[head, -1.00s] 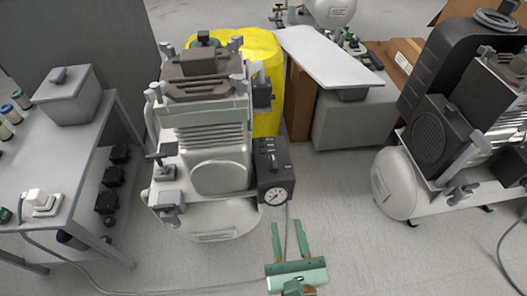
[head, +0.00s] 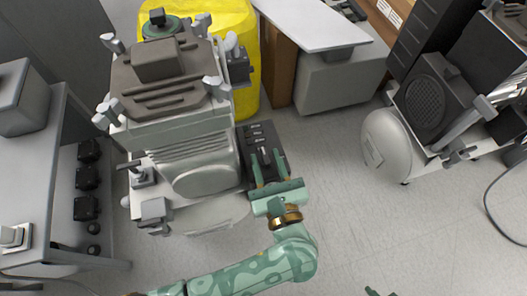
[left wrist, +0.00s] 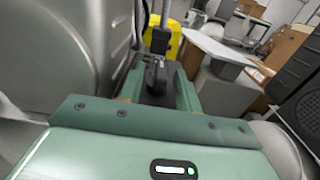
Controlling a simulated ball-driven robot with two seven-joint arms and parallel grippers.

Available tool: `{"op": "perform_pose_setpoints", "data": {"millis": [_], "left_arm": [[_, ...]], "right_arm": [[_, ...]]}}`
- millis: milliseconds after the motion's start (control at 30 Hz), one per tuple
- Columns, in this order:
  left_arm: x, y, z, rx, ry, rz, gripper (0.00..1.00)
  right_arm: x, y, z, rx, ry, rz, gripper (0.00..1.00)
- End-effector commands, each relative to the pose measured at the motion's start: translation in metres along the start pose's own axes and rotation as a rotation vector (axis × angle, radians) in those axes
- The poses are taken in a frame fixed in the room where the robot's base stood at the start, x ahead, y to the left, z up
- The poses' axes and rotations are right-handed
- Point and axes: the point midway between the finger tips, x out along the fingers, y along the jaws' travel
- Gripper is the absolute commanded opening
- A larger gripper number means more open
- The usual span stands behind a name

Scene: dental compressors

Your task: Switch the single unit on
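The single compressor unit (head: 180,125) stands left of centre, with a ribbed grey body and a dark top. Its black control box (head: 258,140) is on its right side and carries a dark switch lever. My left gripper (head: 266,170) is at this box, its two green fingers open, one on either side of the lever. In the left wrist view the black switch (left wrist: 157,76) shows between the fingers; I cannot tell whether they touch it. The box's gauge is hidden behind the gripper. A small green tip, seemingly of my right gripper (head: 375,292), shows at the bottom edge.
Another compressor with a white tank (head: 388,140) stands at the right. A yellow drum (head: 246,85) and a grey-topped bench (head: 310,25) are behind the unit. A grey table (head: 30,150) stands at the left. The floor between the two compressors is clear.

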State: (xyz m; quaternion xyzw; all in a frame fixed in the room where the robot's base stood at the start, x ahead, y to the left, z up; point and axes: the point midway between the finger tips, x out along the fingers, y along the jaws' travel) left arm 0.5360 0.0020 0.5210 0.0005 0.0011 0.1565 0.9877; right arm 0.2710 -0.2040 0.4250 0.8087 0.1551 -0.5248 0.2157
Motion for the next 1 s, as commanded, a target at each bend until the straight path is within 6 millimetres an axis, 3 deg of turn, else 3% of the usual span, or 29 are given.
{"op": "perform_pose_setpoints", "data": {"millis": [200,333,667,1000], "left_arm": [[0.0000,0.0000,-0.0001,0.000,0.000,0.000,0.34],[0.0000,0.0001,-0.0001,0.000,0.000,0.000,0.00],[-0.0001,0.0010,-0.0002,0.001,-0.001,-0.023,0.00],[0.0004,0.0049,0.0000,0.003,-0.002,-0.213,0.00]], "right_arm": [[-0.0001,0.0001,0.0002,-0.001,-0.001,0.000,0.36],[0.0000,0.0000,0.0003,-0.001,-0.001,0.000,0.36],[-0.0001,-0.0002,0.0006,-0.002,-0.002,0.000,0.36],[0.0000,-0.0007,0.0025,-0.005,-0.009,-0.001,0.36]]}}
